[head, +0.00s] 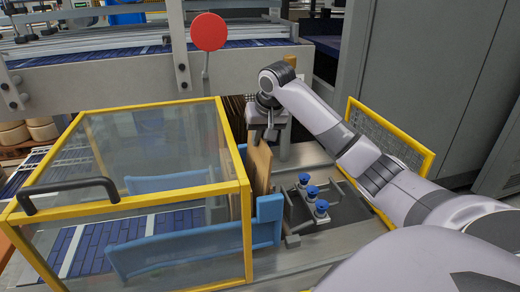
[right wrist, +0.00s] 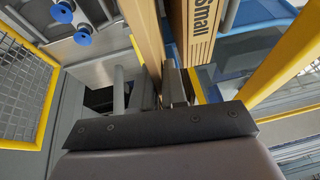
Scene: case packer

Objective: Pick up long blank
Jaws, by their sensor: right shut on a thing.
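A tall brown cardboard blank (head: 260,165) stands upright beside the yellow-framed guard. It also shows in the right wrist view (right wrist: 143,32), edge-on, with its lower end between the fingers. My right gripper (head: 268,128) is at its upper end and shut on it. In the right wrist view the gripper (right wrist: 162,90) points along the blank. A second brown board (right wrist: 192,30) printed "Small" stands close to the right of the held one. The blank's full length is not clear from these views. My left gripper is not in view.
Blue-topped suction cups (head: 313,192) stand right of the blank. A blue bracket (head: 267,220) is in front. The yellow-framed clear guard (head: 245,190) is close on the left, and a yellow mesh panel (head: 395,135) is on the right. A red disc (head: 208,32) stands behind.

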